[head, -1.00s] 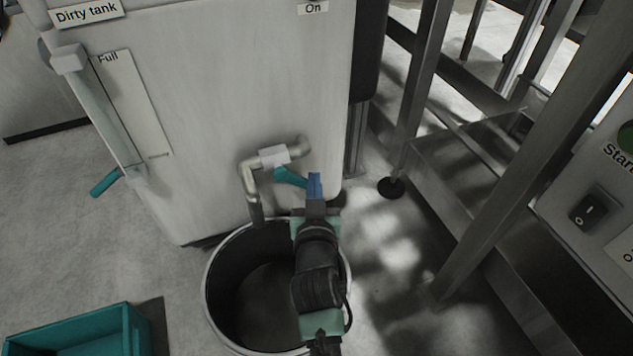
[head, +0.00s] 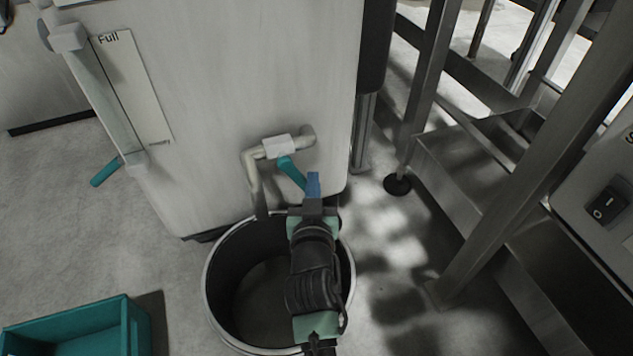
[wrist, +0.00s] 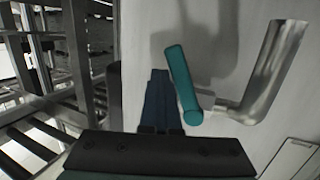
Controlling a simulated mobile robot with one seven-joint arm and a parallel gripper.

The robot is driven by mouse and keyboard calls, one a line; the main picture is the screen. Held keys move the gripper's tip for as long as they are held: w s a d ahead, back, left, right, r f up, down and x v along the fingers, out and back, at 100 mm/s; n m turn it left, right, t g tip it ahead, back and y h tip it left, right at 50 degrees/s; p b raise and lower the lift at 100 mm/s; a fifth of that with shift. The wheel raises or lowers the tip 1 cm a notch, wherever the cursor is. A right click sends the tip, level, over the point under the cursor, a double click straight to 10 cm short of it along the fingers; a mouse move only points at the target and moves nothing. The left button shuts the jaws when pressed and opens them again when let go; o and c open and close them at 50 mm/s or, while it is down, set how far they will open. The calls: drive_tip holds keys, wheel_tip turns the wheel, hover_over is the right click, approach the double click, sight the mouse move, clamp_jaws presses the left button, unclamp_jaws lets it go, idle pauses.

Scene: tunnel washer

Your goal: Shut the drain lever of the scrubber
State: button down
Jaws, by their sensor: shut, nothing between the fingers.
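The scrubber (head: 220,95) is a pale cabinet. Low on its front is a bent drain pipe (head: 254,185) with a white valve body (head: 278,147). The teal drain lever (head: 289,170) slants down and to the right from the valve. In the wrist view the lever (wrist: 182,85) stands just right of my fingers, by the pipe. My gripper (head: 313,180) has blue fingers, shut and empty, at the lever's lower end on its right side. Whether they touch it I cannot tell.
A round dark bin (head: 208,290) stands on the floor under the pipe and my arm. A second teal handle (head: 106,171) sits at the left gauge tube. A teal crate (head: 75,322) lies bottom left. Metal framework (head: 480,190) stands on the right.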

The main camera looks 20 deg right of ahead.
sight(303, 188)
drive_tip(key=shift+a+f+b, duration=0.8)
drive_tip(key=shift+f+b, duration=0.05)
drive_tip(key=shift+b, duration=0.15)
drive_tip(key=shift+a+f+b, duration=0.15)
drive_tip(key=shift+a+b, duration=0.4)
drive_tip(key=shift+d+f, duration=0.2)
drive_tip(key=shift+f, duration=0.1)
